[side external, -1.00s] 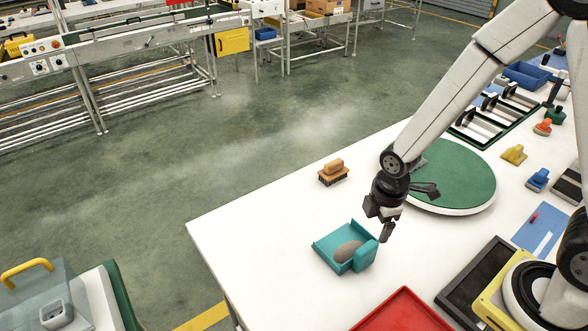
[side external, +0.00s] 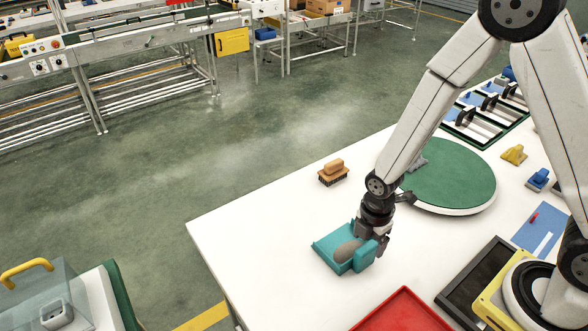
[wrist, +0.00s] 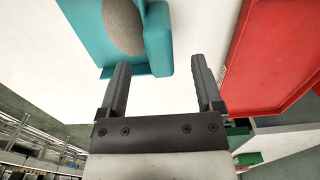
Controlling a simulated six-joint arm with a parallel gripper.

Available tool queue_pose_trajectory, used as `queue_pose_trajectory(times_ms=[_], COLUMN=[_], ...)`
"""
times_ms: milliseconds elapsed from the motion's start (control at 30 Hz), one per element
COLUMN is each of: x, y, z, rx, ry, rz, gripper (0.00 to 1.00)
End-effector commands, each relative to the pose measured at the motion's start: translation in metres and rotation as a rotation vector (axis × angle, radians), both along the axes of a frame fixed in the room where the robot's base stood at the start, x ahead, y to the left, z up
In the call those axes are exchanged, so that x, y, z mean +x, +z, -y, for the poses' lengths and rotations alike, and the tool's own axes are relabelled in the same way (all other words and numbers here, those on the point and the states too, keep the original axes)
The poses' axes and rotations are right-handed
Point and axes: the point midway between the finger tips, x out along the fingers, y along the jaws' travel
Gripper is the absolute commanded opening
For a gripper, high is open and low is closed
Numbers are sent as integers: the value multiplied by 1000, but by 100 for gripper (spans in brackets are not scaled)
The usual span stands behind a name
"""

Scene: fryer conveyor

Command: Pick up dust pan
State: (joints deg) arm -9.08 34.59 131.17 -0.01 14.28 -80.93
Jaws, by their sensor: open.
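The dust pan is teal, with a grey oval lump (side external: 347,251) lying in it. In the side view the pan (side external: 326,248) sits on the white table near its front edge. My gripper (side external: 372,248) points down at the pan's right end, partly covering it. In the wrist view my gripper (wrist: 160,62) is open and empty. The pan's thick raised end (wrist: 158,40) lies ahead, in line with the gap between the fingers. The left finger overlaps the pan's edge; the right finger is over bare table. Contact cannot be told.
A red tray (side external: 403,312) lies close to the right of the pan. A wooden brush (side external: 333,172) stands behind it. A green round turntable (side external: 450,175) is at the back right, and a black tray (side external: 478,285) is farther right. The table left of the pan is clear.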

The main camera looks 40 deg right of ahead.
Motion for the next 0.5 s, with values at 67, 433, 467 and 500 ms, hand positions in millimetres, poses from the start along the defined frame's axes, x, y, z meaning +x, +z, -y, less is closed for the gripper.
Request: queue_pose_trajectory(times_ms=[67, 433, 467, 500], x=[0, 0, 0, 0], y=[-4, -8, -9, -11], z=[0, 0, 0, -1], rx=[0, 0, 0, 0], ry=[0, -1, 0, 0], rz=[0, 0, -1, 0], gripper=[84, 84, 84, 84])
